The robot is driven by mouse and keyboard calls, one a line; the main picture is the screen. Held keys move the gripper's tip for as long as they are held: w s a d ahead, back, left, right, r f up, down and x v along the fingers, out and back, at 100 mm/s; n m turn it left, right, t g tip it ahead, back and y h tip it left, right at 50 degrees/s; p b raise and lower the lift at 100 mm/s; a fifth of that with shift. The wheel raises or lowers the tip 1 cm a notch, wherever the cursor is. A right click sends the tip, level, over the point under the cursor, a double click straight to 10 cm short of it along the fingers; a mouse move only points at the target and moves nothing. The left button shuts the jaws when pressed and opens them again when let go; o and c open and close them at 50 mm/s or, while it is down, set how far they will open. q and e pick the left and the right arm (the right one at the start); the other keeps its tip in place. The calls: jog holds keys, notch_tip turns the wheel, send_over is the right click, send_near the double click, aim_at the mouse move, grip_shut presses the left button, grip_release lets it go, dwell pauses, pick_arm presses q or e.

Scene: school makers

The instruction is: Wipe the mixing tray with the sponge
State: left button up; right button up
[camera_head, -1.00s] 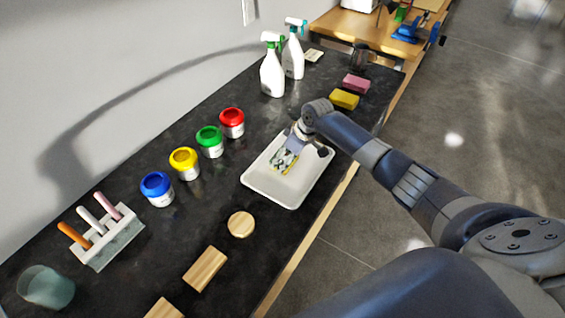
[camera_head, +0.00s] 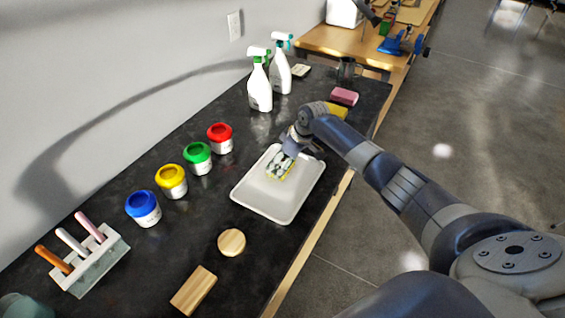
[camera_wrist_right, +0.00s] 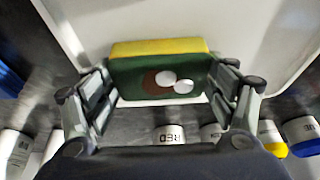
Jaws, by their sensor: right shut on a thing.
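The white mixing tray (camera_head: 262,204) lies on the dark table in the head view. My right gripper (camera_head: 280,162) is over the tray's far half, pointing down. It is shut on a sponge (camera_head: 284,171) with a yellow side and a green side. In the right wrist view the sponge (camera_wrist_right: 158,47) sits between the two fingers of the right gripper (camera_wrist_right: 160,84), and pale round spots show on its green face. The tray (camera_wrist_right: 120,20) is behind it there. I cannot tell whether the sponge touches the tray. My left gripper is out of view.
Paint jars in blue (camera_head: 143,208), yellow (camera_head: 172,181), green (camera_head: 198,158) and red (camera_head: 220,138) stand left of the tray. Spray bottles (camera_head: 260,88), a pink sponge (camera_head: 344,96) and a yellow block (camera_head: 337,110) are farther back. Wooden pieces (camera_head: 231,242) lie nearer.

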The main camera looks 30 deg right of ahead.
aim_at(265, 188)
jog(key=shift+s+a+p, duration=0.4)
jog(key=shift+a+p, duration=0.2)
jog(key=shift+p, duration=0.3)
jog(key=s+a+p, duration=0.1)
jog(key=a+p, duration=0.1)
jog(key=s+a+p, duration=0.1)
jog(key=shift+s+a+p, duration=0.2)
jog(key=shift+a+p, duration=0.15)
jog(key=shift+p, duration=0.05)
jog(key=shift+s+a+f+p, duration=0.1)
jog(key=shift+s+a+p, duration=0.3)
jog(key=shift+a+p, duration=0.25)
jog(key=shift+s+a+p, duration=0.35)
jog(key=shift+a+p, duration=0.15)
jog(key=shift+a, duration=0.1)
jog(key=shift+s+a+f, duration=0.1)
jog(key=shift+s+a, duration=0.1)
jog(key=shift+a, duration=0.1)
jog(key=shift+d, duration=0.1)
